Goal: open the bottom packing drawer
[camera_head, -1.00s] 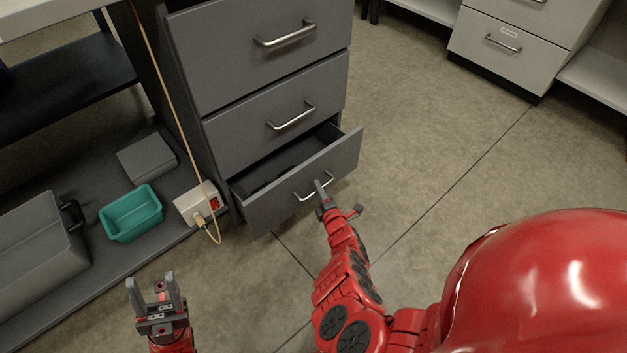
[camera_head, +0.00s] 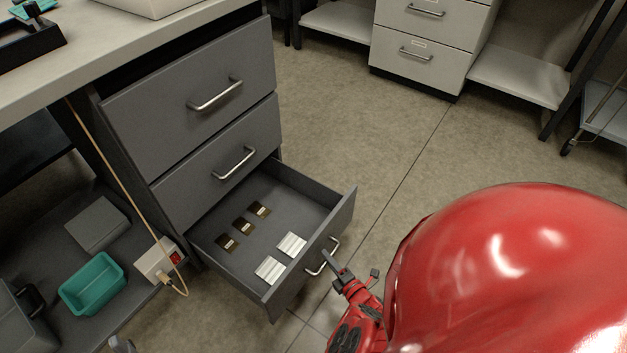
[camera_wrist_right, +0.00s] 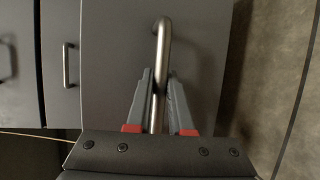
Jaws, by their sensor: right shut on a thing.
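The bottom drawer (camera_head: 296,287) of the grey cabinet is pulled well out, its inside in plain view. In it lie several small dark labelled pieces (camera_head: 243,225) and two pale ribbed blocks (camera_head: 291,244). My right gripper (camera_head: 331,261) is at the metal bar handle (camera_head: 312,272) on the drawer's front. In the right wrist view its two fingers (camera_wrist_right: 158,90) stand on either side of the handle bar (camera_wrist_right: 162,45), shut on it. Of my left gripper (camera_head: 121,344), only a grey finger part shows at the bottom edge, so its opening cannot be told.
The middle drawer (camera_head: 205,180) and top drawer (camera_head: 180,105) are shut. Left of the cabinet, a low shelf holds a teal bin (camera_head: 92,285), a grey box (camera_head: 98,224) and a white power box (camera_head: 157,259) with a cable. Open floor (camera_head: 350,130) lies right of the drawer.

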